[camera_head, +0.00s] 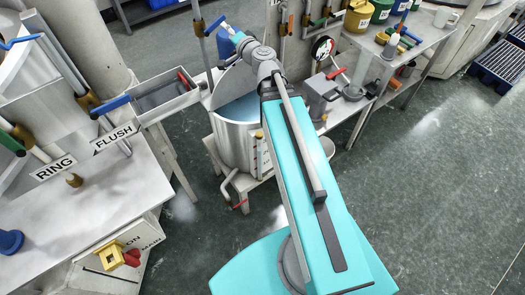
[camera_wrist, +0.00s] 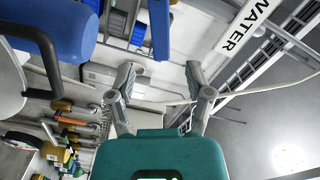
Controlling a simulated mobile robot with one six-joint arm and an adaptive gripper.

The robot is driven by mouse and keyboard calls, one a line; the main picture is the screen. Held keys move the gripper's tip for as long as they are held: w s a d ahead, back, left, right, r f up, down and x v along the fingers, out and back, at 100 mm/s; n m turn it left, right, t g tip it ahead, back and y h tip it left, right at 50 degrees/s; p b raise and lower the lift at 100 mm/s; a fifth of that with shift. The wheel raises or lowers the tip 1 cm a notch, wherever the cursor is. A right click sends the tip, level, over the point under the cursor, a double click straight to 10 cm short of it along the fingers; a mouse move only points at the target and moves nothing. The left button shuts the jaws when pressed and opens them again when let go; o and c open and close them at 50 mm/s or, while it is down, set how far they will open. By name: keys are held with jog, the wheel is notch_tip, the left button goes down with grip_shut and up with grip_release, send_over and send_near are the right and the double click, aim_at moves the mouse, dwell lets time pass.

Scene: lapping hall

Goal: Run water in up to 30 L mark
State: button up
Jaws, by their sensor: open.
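A round metal tank (camera_head: 232,145) stands on a low stand, its lid (camera_head: 230,84) raised or half open. A pale blue surface (camera_head: 240,108) shows inside; I cannot read its level. A narrow strip on the tank's side could be a scale, but no mark is legible. My gripper (camera_wrist: 160,78) is open and empty in the wrist view, fingers spread apart. In the head view my arm reaches over the tank, with its fingertips unclear near a blue handle (camera_head: 215,24). A WATER label (camera_wrist: 244,26) shows at the upper right of the wrist view.
A bench with FLUSH (camera_head: 114,135) and RING (camera_head: 53,169) labels stands at left, with a blue lever (camera_head: 110,105) above it. A metal trough (camera_head: 168,98) lies between bench and tank. A table (camera_head: 420,50) with coloured canisters is at upper right.

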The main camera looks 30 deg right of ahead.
jog(key=shift+a, duration=0.1)
jog(key=c, duration=0.4)
jog(key=shift+a+f, duration=0.1)
jog(key=shift+a, duration=0.1)
jog(key=shift+c, duration=0.8)
jog(key=shift+s+a+f+n+g+y, duration=0.15)
jog(key=shift+a+f+n+g+y, duration=0.1)
jog(key=shift+a+n+y, duration=0.25)
jog(key=shift+s+a+f+n+g+y, duration=0.15)
jog(key=shift+a+n+g+y, duration=0.15)
jog(key=shift+a+n, duration=0.25)
grip_shut()
jog(key=s+a+f+n+g+y, duration=0.2)
jog(key=s+a+f+n+g, duration=0.5)
jog(key=a+f, duration=0.25)
jog(key=s+d+f+n+g+h, duration=0.2)
jog(key=s+f+g+h, duration=0.4)
jog(key=s, duration=0.6)
notch_tip(320, 180, down, 2)
jog(key=d+g, duration=0.1)
jog(key=g, duration=0.2)
jog(key=shift+d+g+h, duration=0.3)
jog(key=shift+g+h, duration=0.05)
jog(key=shift+h, duration=0.05)
